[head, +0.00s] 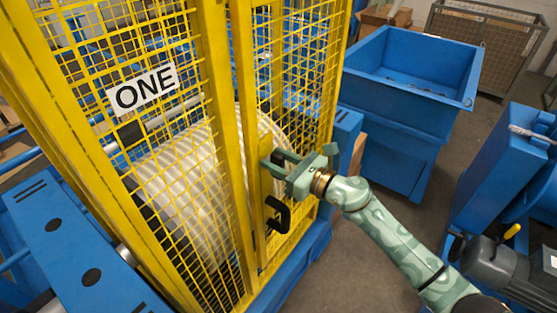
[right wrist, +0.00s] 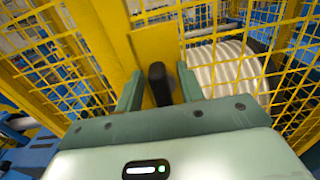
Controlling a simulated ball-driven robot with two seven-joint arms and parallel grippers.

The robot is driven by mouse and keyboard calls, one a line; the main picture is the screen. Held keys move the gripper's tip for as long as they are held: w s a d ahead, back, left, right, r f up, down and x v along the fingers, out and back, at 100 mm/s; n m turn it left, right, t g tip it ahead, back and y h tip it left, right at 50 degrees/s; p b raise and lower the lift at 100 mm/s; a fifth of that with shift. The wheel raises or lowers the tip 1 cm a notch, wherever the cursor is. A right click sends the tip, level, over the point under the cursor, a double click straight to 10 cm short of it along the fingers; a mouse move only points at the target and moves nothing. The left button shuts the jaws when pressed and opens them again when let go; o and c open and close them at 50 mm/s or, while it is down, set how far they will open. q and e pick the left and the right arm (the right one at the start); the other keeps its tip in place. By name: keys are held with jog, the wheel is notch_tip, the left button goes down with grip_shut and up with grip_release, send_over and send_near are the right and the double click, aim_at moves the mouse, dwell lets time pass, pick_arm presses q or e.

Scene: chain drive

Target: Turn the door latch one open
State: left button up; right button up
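The yellow mesh door of the guard (head: 252,130) stands in front of me, with a sign reading ONE (head: 142,88) on the panel to its left. The black door latch (right wrist: 159,84) sits upright on the yellow post in the right wrist view. My right gripper (head: 274,160) is at the door post, and its two fingers stand apart on either side of the latch. A gap shows between the latch and each finger in the right wrist view. In the head view the fingers mostly hide the latch. My left gripper is not in view.
A black pull handle (head: 279,215) is on the door just below my right gripper. A white ribbed drum (head: 185,180) is behind the mesh. A blue bin (head: 400,125) stands at the right, with blue machinery (head: 500,170) farther right. Grey floor is clear between them.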

grip_shut()
jog(key=shift+m, duration=0.3)
jog(key=m, duration=0.2)
jog(key=m+p, duration=0.1)
jog(key=shift+w+d, duration=0.25)
jog(key=shift+w, duration=0.05)
jog(key=m, duration=0.2)
jog(key=m+p, duration=0.1)
jog(key=m, duration=0.3)
jog(key=shift+w+d+f, duration=0.2)
jog(key=shift+w+f, duration=0.05)
jog(key=m, duration=0.2)
jog(key=m+p, duration=0.1)
jog(key=m, duration=0.1)
jog(key=shift+w+d+f, duration=0.1)
jog(key=shift+w+f, duration=0.1)
jog(key=shift+f, duration=0.15)
jog(key=shift+f+m+p, duration=0.2)
jog(key=shift+m+p, duration=0.15)
jog(key=shift+m, duration=0.7)
jog(key=shift+f+m+p, duration=0.15)
jog(key=shift+m+p, duration=0.15)
jog(key=shift+m, duration=0.75)
